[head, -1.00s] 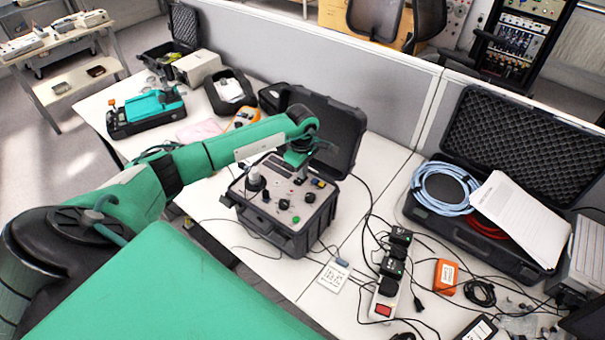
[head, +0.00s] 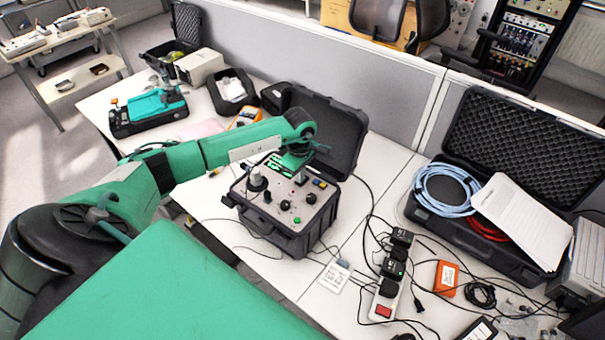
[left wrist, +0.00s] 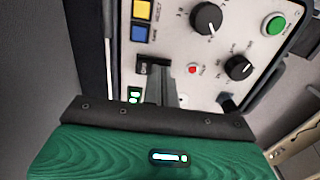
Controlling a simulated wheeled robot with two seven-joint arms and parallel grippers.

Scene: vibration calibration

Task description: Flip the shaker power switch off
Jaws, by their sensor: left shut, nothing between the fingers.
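The shaker unit is an open black case (head: 282,228) with a grey control panel (head: 283,204) carrying knobs and buttons. My left gripper (head: 300,179) is shut and empty, pointing down at the panel's far part. In the left wrist view its grey fingers reach a black rectangular fitting (left wrist: 150,66), perhaps the power switch, and partly cover it. I cannot tell whether they touch it or which way it is set. A red lamp (left wrist: 192,70) is beside them. My right gripper is out of view.
The case's raised lid (head: 326,125) stands close behind my left gripper. A power strip (head: 388,290) and cables lie to the right. A larger open case (head: 520,258) with blue cable (head: 440,190) is further right. A grey partition (head: 370,90) borders the bench.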

